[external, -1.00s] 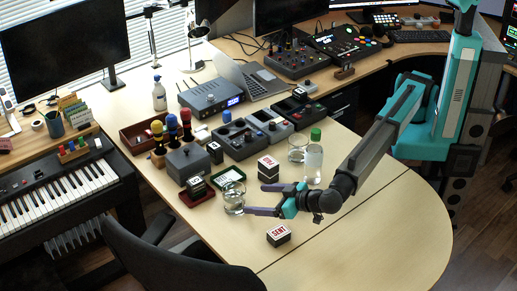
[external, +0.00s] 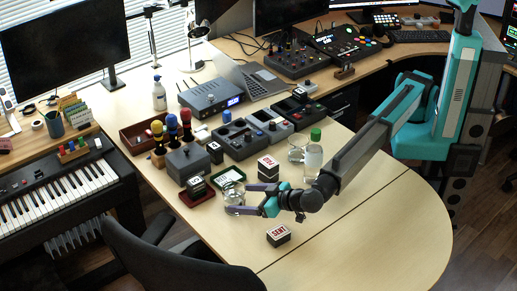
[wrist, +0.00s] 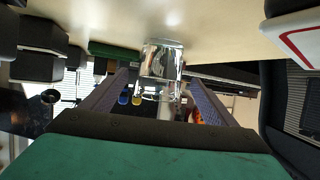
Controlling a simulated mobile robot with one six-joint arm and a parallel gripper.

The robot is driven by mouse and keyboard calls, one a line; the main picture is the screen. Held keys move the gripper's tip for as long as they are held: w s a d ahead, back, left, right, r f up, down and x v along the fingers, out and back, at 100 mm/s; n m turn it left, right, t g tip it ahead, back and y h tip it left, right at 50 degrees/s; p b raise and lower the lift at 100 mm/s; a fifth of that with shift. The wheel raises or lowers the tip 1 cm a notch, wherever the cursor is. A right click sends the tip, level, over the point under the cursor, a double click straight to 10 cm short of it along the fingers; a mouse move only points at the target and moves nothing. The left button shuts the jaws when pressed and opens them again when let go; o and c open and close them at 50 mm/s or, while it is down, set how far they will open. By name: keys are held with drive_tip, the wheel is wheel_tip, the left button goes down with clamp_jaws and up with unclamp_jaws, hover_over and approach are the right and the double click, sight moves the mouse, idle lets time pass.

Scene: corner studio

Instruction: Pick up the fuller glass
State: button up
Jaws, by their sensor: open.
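A clear glass (external: 232,194) stands on the desk beside the green-topped pad, and it looks to have clear liquid in it. My gripper (external: 242,199) is open, low over the desk, with its two purple fingers reaching to either side of this glass. In the wrist view the glass (wrist: 162,60) shows between the fingers (wrist: 160,90), with nothing clamped. A second clear glass (external: 296,148) stands farther back, left of the bottle. Its liquid level is too small to judge.
A green-capped clear bottle (external: 313,160) stands near my forearm. A stamp block (external: 268,168) stands behind my gripper and another SENT block (external: 278,235) in front. A green-framed pad (external: 229,177) and a red tray (external: 197,194) lie close by. The right desk end is clear.

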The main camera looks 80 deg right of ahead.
drive_tip(key=shift+x, duration=2.25)
drive_tip(key=shift+c, duration=0.3)
drive_tip(key=shift+r, duration=0.1)
drive_tip(key=c, duration=1.4)
